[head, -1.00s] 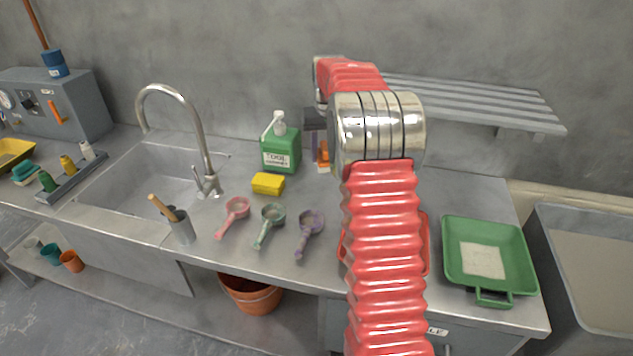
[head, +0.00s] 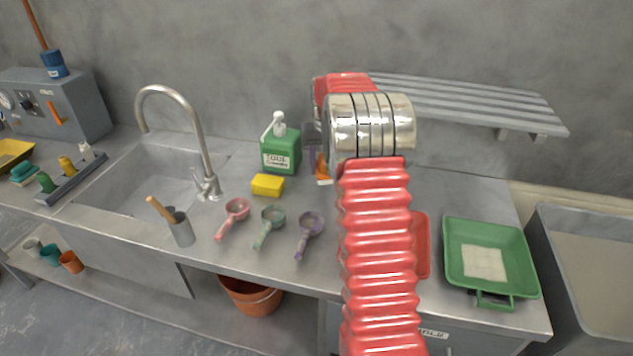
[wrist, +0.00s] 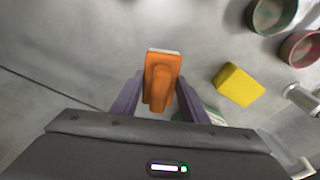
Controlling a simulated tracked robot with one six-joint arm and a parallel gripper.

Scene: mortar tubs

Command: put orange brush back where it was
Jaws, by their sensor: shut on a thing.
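The orange brush (wrist: 162,82) is between the two purple fingers of my gripper (wrist: 158,100) in the wrist view, and the gripper is shut on it. A pale strip shows along the brush's far edge. In the head view a small part of the orange brush (head: 322,168) shows beside my arm, to the right of the green soap bottle. My gripper (head: 315,155) is mostly hidden there behind my red arm. I cannot tell whether the brush touches the counter.
The green soap bottle (head: 281,148) and yellow sponge (head: 268,185) stand left of the brush. Pink (head: 234,212), green (head: 271,222) and purple (head: 310,230) scoops lie in front. A red tray (head: 421,245) and green tray (head: 487,255) are right. A slatted shelf (head: 470,100) overhangs behind.

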